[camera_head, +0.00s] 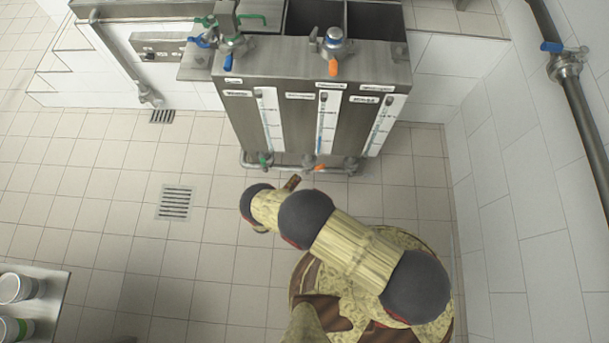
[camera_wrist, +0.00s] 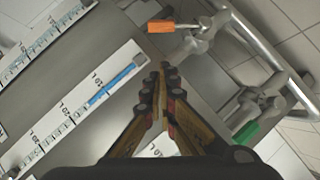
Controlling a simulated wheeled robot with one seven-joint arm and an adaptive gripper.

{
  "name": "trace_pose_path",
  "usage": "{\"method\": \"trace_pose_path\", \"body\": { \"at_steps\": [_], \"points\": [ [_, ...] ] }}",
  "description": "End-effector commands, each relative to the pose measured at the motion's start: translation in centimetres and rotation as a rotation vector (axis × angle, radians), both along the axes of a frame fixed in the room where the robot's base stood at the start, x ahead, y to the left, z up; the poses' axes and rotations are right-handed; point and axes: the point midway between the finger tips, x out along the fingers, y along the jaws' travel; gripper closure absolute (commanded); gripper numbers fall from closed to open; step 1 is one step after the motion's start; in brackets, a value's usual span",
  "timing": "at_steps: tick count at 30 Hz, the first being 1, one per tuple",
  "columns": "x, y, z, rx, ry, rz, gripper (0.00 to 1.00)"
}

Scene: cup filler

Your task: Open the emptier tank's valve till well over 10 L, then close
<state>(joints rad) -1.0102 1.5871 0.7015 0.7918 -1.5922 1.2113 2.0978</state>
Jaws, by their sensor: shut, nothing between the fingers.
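A steel tank unit (camera_head: 300,95) with three upright white level gauges stands ahead. In the wrist view the middle gauge (camera_wrist: 60,127) has a blue column (camera_wrist: 112,86) at its lower end; its exact reading is too small to tell. An orange valve handle (camera_wrist: 174,26) sits on the bottom pipe below that gauge and also shows in the head view (camera_head: 319,167). A green valve handle (camera_wrist: 246,133) sits further along the pipe, below the left tank. My gripper (camera_wrist: 165,72) is shut and empty, between the two handles in the wrist view, apparently touching neither.
A bottom pipe (camera_wrist: 262,52) runs along the tank front. More valves with blue, green and orange handles are on top. A wall pipe with a blue-handled valve (camera_head: 566,62) is at right. Cans (camera_head: 16,288) stand on a table at lower left.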

Motion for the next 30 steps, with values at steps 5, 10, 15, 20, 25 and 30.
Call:
{"method": "trace_pose_path", "body": {
  "at_steps": [5, 10, 15, 20, 25, 30],
  "points": [
    [1.6, -1.0, -0.8, 0.003, -0.002, -0.003, 1.0],
    [4.3, -2.5, -2.0, 0.003, -0.001, -0.003, 1.0],
    [7.0, -4.0, -3.3, 0.003, -0.001, -0.002, 1.0],
    [8.2, -5.7, -4.6, 0.001, 0.001, 0.0, 1.0],
    [8.6, -7.0, -5.6, 0.002, 0.0, 0.002, 1.0],
    [8.7, -7.5, -5.9, 0.002, 0.0, 0.002, 1.0]
  ]
}}
